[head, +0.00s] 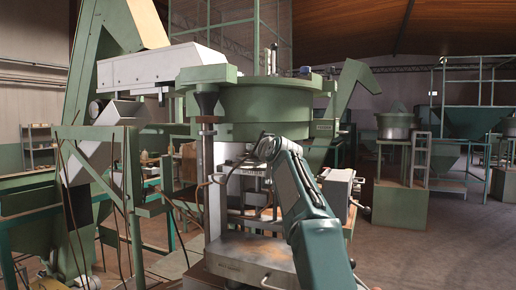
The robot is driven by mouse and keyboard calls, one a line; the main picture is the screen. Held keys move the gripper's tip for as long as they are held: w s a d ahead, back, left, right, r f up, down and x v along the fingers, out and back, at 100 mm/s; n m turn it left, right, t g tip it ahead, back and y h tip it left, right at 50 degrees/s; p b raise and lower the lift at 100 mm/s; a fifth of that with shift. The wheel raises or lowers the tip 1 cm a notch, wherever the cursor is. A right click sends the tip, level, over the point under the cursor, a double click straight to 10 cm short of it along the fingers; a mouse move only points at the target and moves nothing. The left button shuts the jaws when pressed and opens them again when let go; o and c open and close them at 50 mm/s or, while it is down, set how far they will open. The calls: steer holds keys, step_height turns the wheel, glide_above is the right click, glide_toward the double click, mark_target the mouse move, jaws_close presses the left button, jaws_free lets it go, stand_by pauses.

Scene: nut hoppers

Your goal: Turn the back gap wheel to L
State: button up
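The green nut machine (265,105) stands ahead, with a wide round hopper on top and a pale metal work area below. My arm (312,215) rises from the bottom right and bends at a grey joint (267,148) in front of this work area. My gripper's fingers cannot be made out; they are small or hidden around the arm's far end. I cannot pick out the back gap wheel or a mark L on it. My arm covers part of the machine's middle.
A pale box-shaped feeder (155,68) and green conveyor (90,60) stand at the left, with a green frame (95,135) below. A grey box (340,190) sits right of my arm. Another hopper machine (397,195) stands further right. The floor (440,240) at the lower right is clear.

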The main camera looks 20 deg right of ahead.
steer(key=shift+w+f, duration=0.1)
steer(key=shift+f, duration=0.15)
steer(key=o, duration=1.2)
steer(key=shift+c, duration=0.2)
steer(key=shift+r, duration=0.1)
steer(key=shift+r, duration=0.1)
steer(key=shift+s+a+r, duration=0.1)
steer(key=shift+s, duration=0.7)
steer(key=s, duration=1)
steer(key=shift+s+a+f, duration=0.15)
steer(key=shift+a+f, duration=0.05)
steer(key=shift+a, duration=0.05)
